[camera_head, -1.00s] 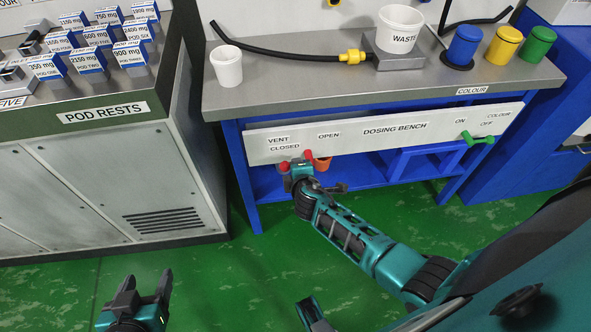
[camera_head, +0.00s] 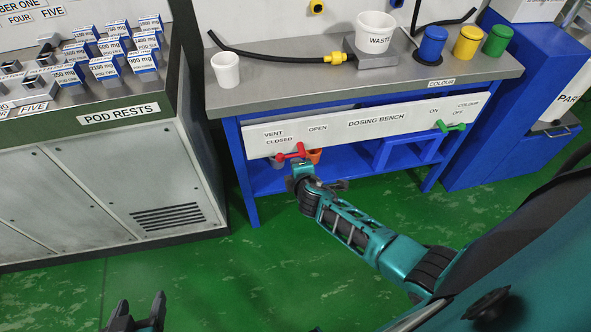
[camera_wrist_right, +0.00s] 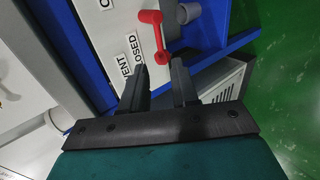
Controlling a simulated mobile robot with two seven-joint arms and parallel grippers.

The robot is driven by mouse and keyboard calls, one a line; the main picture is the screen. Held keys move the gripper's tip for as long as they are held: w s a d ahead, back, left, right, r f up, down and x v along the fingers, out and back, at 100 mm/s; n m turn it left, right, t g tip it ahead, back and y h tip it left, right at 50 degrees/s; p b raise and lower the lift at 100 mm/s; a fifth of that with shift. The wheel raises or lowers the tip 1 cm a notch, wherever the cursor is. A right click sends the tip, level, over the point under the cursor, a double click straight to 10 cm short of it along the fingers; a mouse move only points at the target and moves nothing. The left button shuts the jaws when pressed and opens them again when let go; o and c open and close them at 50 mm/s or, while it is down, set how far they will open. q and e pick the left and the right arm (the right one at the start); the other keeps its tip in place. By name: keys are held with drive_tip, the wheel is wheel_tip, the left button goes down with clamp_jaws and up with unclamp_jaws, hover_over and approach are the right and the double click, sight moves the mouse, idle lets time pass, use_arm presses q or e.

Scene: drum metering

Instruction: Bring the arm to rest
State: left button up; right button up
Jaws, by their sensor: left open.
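My left gripper (camera_head: 142,312) is at the bottom left of the head view, cut off by the edge, its dark fingers apart over the green floor. My right arm reaches in from the right, and its gripper (camera_head: 318,184) is just below and in front of the dosing bench panel. A red vent handle (camera_head: 290,152) sits by the VENT and CLOSED labels, slanting toward CLOSED. In the right wrist view, the right gripper's (camera_wrist_right: 160,86) two black fingers are apart with nothing between them. The red handle (camera_wrist_right: 153,35) lies just beyond the fingertips.
The dosing bench (camera_head: 250,97) carries a white cup (camera_head: 226,70), a WASTE tub (camera_head: 376,32) and coloured canisters. A green handle (camera_head: 452,127) is on the panel's right. The pod rests cabinet (camera_head: 110,190) stands left. Green floor is open in front.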

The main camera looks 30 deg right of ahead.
drive_tip(key=shift+s+r, duration=0.15)
drive_tip(key=shift+s, duration=0.1)
idle(0.5)
drive_tip(key=s+a+r+m+y, duration=0.1)
drive_tip(key=s+a+r+m, duration=0.1)
drive_tip(key=s+m, duration=0.2)
drive_tip(key=s+a+r+m+y, duration=0.2)
drive_tip(key=s+a+r+m, duration=0.1)
drive_tip(key=s, duration=0.5)
drive_tip(key=s+a+r+m+y, duration=0.2)
drive_tip(key=s+a+r+m, duration=0.1)
drive_tip(key=s+m, duration=0.2)
drive_tip(key=shift+s, duration=0.85)
idle(0.4)
